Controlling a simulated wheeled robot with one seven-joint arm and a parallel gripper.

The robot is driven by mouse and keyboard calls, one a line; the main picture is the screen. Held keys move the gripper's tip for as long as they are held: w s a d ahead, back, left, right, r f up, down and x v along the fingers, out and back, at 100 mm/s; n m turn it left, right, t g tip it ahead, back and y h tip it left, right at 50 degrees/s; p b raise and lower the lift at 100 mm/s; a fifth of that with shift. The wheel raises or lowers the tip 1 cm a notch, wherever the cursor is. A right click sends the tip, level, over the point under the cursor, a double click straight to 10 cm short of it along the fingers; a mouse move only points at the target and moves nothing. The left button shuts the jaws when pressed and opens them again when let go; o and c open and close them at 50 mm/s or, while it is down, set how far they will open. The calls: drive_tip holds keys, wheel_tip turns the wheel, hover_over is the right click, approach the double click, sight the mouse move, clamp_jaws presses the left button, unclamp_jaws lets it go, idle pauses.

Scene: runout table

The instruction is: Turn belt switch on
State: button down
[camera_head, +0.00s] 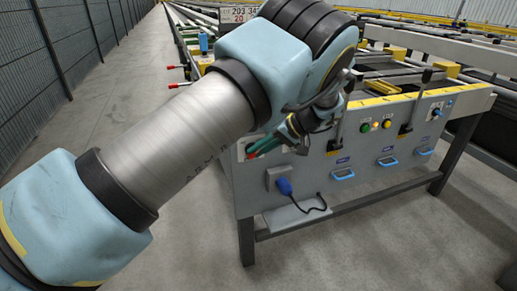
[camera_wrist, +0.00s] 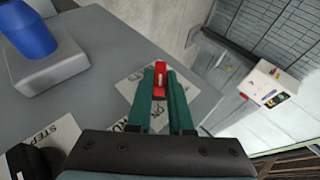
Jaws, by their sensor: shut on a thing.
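The belt switch (camera_wrist: 160,76) is a small red lever with a light face, on a pale label plate on the grey panel. My gripper (camera_wrist: 161,95) has green fingers, shut on the red lever near their tips. In the head view my gripper (camera_head: 252,150) reaches the upper left end of the grey control panel (camera_head: 245,190); the arm and fingers hide most of the switch there.
On the panel are a green button (camera_head: 365,127), a yellow button (camera_head: 386,124) and several blue handles, including one at the left (camera_head: 343,174). A blue plug (camera_head: 285,186) with a black cable sits below the gripper. The floor at left is open.

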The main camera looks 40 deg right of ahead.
drive_tip(key=c, duration=0.8)
unclamp_jaws()
drive_tip(key=b+v, duration=0.1)
drive_tip(key=v, duration=0.9)
drive_tip(key=shift+s+d+r, duration=0.15)
drive_tip(key=shift+s, duration=0.05)
